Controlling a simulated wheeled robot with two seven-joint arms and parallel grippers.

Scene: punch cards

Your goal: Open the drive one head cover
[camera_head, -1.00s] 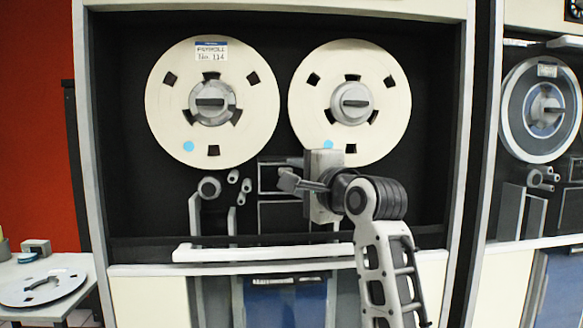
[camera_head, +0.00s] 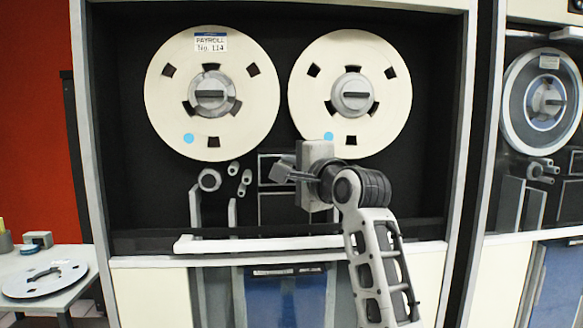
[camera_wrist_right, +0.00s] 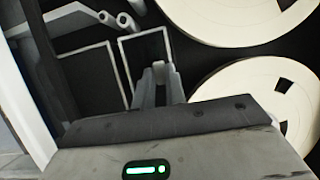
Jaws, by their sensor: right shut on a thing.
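The drive one head cover appears to be the small dark grey-edged panel (camera_head: 265,170) below and between the two cream reels, above a second dark framed panel (camera_head: 283,210). My right gripper (camera_head: 281,171) is in front of the upper panel's right part and hides it. In the right wrist view the fingers (camera_wrist_right: 160,84) reach to the lower right edge of a grey-framed panel (camera_wrist_right: 145,52) and are shut on it. The exact contact is too small to see. The panel looks dark inside its frame; whether it has swung out cannot be told. My left gripper is not in view.
The left reel (camera_head: 163,120) with a payroll label and the right reel (camera_head: 390,120) sit just above. Rollers (camera_head: 240,180) stand left of the panels. A white ledge (camera_head: 255,243) runs below. Another tape drive (camera_head: 540,100) is at right, and a side table (camera_head: 75,297) at lower left.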

